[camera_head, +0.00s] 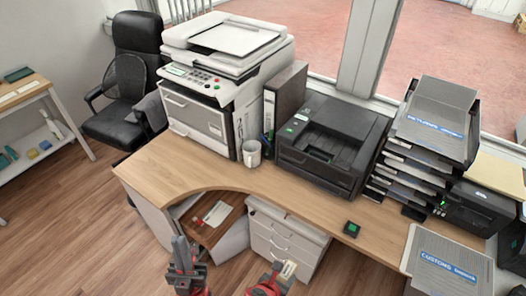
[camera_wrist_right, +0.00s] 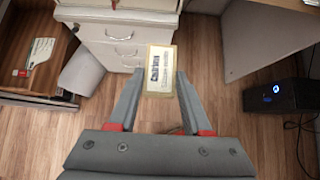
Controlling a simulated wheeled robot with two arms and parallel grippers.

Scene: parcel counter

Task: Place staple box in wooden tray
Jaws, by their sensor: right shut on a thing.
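The staple box, a small tan box with a white label, is in the right wrist view (camera_wrist_right: 160,72), between the two fingertips of my right gripper (camera_wrist_right: 160,88). My right gripper (camera_head: 281,270) is shut on it, at the bottom of the head view, where the box (camera_head: 289,269) shows small. My left gripper (camera_head: 188,252) is at the bottom, left of the right one; whether its fingers are apart is unclear. A brown wooden tray (camera_head: 203,234) is low under the desk, with paper and a small item in it. It also shows at the left of the right wrist view (camera_wrist_right: 13,72).
A white drawer unit (camera_head: 285,245) stands right of the tray, under the curved wooden desk (camera_head: 185,165). The desk carries a large copier (camera_head: 215,70), a mug (camera_head: 252,153), a black printer (camera_head: 330,145) and stacked paper trays (camera_head: 412,165). The floor before the desk is open.

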